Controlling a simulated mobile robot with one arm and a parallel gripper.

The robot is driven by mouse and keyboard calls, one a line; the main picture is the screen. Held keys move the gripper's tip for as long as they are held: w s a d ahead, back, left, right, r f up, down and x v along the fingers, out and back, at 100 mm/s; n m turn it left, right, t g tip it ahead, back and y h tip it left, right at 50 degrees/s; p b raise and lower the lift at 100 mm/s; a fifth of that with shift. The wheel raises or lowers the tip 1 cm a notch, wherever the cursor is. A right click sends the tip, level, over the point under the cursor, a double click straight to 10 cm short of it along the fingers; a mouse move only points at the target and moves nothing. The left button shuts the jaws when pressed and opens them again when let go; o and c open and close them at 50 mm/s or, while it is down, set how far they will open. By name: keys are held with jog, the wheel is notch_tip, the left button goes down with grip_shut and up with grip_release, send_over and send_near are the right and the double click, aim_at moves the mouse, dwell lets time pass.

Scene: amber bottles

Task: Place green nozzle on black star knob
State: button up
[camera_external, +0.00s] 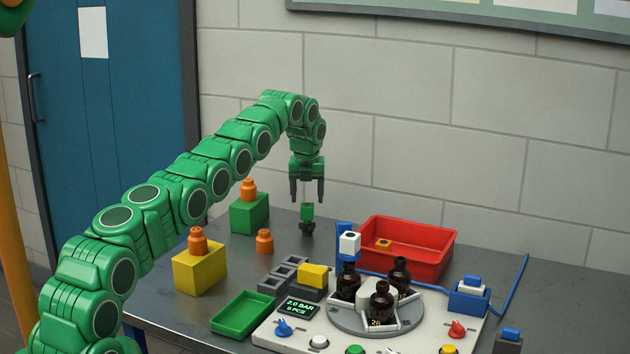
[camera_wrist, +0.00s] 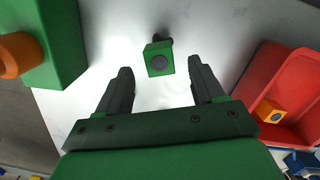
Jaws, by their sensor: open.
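The green nozzle (camera_external: 307,211) appears to stand upright on the black star knob (camera_external: 307,228) at the back of the table. In the wrist view the nozzle (camera_wrist: 156,50) shows as a small green block with a dark round face, and part of the black knob (camera_wrist: 163,38) shows behind it. My gripper (camera_external: 307,191) points down just above the nozzle, open and empty. In the wrist view the gripper's fingers (camera_wrist: 160,70) are spread on either side, apart from the nozzle. The contact between nozzle and knob is too small to see clearly.
A green block (camera_external: 249,214) with an orange bottle-shaped piece stands left of the knob. A red bin (camera_external: 448,251) stands to the right. A yellow block (camera_external: 200,272), a green tray (camera_external: 243,315) and a turntable (camera_external: 350,319) with amber bottles are nearer the front.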

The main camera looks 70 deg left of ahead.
aim_at(307, 208)
jog(key=shift+s+d+r, duration=0.1)
jog(key=shift+d+r, duration=0.1)
jog(key=shift+r, duration=1.3)
